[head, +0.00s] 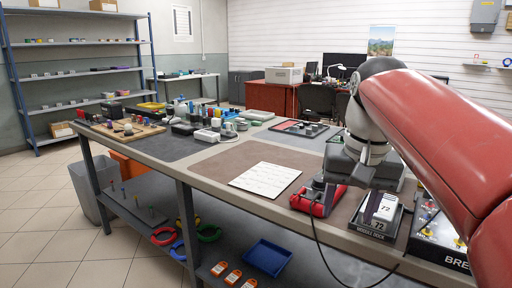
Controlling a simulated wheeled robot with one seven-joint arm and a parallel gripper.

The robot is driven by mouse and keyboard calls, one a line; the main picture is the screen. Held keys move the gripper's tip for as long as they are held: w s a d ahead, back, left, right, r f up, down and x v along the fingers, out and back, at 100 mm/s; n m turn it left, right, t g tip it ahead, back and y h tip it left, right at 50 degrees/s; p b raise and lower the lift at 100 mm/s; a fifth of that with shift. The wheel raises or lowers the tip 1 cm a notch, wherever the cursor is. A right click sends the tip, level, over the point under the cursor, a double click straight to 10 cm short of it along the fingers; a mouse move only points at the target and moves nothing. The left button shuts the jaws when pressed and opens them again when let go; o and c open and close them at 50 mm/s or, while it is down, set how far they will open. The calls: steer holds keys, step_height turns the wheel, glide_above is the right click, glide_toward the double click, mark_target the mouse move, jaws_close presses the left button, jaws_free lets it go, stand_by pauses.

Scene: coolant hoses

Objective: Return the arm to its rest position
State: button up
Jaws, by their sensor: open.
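My red arm (430,130) comes in from the right edge and reaches over the right part of the workbench (212,165). Its grey wrist bends down to my gripper (352,180), which points downward and is open. I see nothing held between the fingers. The gripper hangs over the bench between a red device (318,204) and a module dock (372,226). The dock holds a white module (385,208) marked 72. The fingertips are small and partly hidden, so I cannot tell their exact height above these things.
A black cable runs from the red device over the bench's front edge. A white sheet (265,179) lies mid-bench. A breaker panel (440,235) stands at the right, partly behind my arm. Hose coils (208,233) and a blue tray (268,257) are on the lower shelf.

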steer(key=s+f+n+t, duration=0.1)
steer(key=s+f+t, duration=0.1)
steer(key=s+f, duration=0.3)
steer(key=s+f+n+t, duration=0.1)
steer(key=s+f, duration=0.5)
steer(key=f, duration=0.7)
steer(key=shift+s+a+t, duration=0.25)
steer(key=shift+t, duration=0.15)
steer(key=shift+c, duration=0.4)
